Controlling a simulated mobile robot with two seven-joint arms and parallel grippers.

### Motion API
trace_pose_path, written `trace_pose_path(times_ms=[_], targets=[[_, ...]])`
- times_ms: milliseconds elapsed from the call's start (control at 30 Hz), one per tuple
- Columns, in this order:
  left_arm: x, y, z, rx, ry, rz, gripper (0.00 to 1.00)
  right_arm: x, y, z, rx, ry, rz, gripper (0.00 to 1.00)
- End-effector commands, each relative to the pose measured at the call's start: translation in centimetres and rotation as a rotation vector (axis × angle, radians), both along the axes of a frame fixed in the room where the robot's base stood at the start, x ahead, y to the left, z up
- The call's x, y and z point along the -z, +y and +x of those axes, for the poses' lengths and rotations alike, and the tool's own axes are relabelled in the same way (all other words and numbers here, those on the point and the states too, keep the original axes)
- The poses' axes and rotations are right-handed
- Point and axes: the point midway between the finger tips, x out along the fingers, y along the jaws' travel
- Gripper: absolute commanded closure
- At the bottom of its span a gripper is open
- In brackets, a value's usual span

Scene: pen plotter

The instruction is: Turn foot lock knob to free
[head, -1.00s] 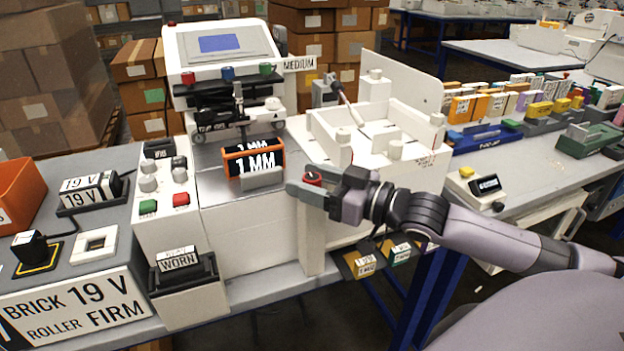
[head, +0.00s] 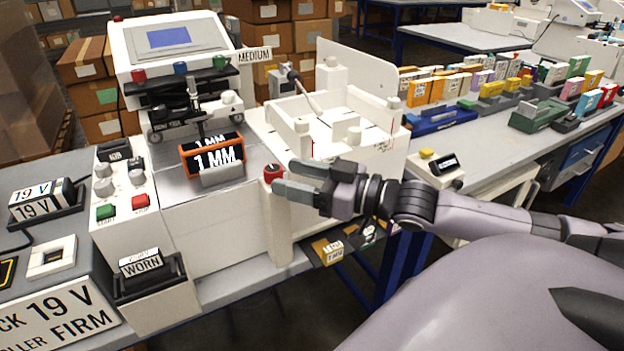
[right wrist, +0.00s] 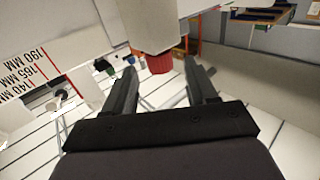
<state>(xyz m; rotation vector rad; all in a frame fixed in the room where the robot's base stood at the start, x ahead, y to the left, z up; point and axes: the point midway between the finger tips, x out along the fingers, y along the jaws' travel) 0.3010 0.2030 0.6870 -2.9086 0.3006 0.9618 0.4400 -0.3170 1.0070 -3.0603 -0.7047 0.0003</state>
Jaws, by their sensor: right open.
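The red knob (head: 272,173) sits on top of a white post at the front right corner of the plotter. My right gripper (head: 284,178) is open and empty, with its fingertips just to the right of the knob. In the right wrist view the red knob (right wrist: 159,65) shows just beyond and between the two open fingers, not clasped. I cannot read the knob's lock or free setting. My left gripper is not in view.
A white open-topped box (head: 340,135) stands behind the gripper. An orange-framed 1 MM block (head: 213,157) lies left of the knob. A control panel (head: 124,190) with green and red buttons is further left. Small labelled boxes (head: 328,250) sit below the gripper.

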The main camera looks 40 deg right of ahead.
Motion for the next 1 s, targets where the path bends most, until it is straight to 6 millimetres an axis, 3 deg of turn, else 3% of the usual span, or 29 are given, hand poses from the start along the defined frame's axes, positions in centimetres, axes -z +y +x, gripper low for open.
trace_pose_path(times_ms=[400, 1000], targets=[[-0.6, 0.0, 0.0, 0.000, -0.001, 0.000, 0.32, 0.0, -1.0, -2.2, -0.001, 0.002, 0.000, 0.43], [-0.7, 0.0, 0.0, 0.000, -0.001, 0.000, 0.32, 0.0, -1.1, -2.5, -0.001, 0.000, 0.000, 0.43]])
